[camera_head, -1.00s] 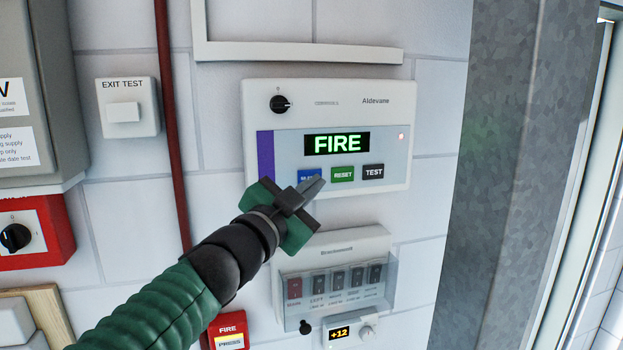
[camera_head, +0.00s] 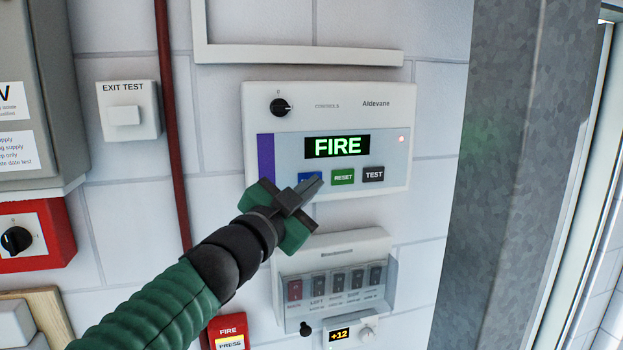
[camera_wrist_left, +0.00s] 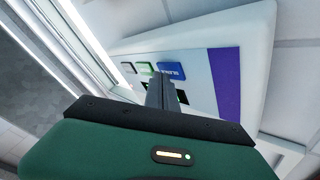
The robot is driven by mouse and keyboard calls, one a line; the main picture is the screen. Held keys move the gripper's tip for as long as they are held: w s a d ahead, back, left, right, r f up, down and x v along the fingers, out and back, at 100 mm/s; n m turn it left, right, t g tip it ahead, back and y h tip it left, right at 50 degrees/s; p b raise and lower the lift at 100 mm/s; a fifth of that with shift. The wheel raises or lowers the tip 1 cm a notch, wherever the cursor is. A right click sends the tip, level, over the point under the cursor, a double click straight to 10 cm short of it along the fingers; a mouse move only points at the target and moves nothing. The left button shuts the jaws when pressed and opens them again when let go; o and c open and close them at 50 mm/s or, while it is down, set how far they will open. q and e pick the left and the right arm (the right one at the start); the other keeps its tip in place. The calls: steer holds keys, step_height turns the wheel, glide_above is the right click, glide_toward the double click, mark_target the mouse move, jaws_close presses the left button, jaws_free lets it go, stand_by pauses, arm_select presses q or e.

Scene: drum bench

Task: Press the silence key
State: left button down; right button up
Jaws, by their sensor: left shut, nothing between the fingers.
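The white Aldevane panel (camera_head: 400,140) is on the wall and its display (camera_head: 337,145) reads FIRE in green. Below the display is a row of three keys: a blue key (camera_head: 304,178), mostly hidden by my gripper, a green RESET key (camera_head: 343,177) and a black TEST key (camera_head: 373,174). The blue key's label cannot be read in the head view. My left gripper (camera_head: 314,184) is shut and empty, its tips over the blue key's lower right. In the left wrist view the shut fingers (camera_wrist_left: 160,88) point toward the blue key (camera_wrist_left: 171,71); contact cannot be told. My right gripper is not in view.
A switch box (camera_head: 345,243) with a clear cover is below the panel. A red FIRE call point (camera_head: 228,330) is at the bottom. An EXIT TEST switch (camera_head: 127,111) and a red pipe (camera_head: 172,130) are to the left. A metal column (camera_head: 510,170) stands to the right.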

arm_select(q)
steer(key=shift+w+a, duration=0.1)
steer(key=shift+w, duration=0.1)
stand_by(0.5)
steer(key=shift+s, duration=0.1)
steer(key=shift+s+d, duration=0.2)
steer(key=shift+s, duration=0.3)
steer(key=s+d+b, duration=0.1)
steer(key=s+d, duration=0.1)
steer(key=s, duration=0.4)
steer(key=shift+b, duration=0.3)
steer(key=shift+w, duration=0.2)
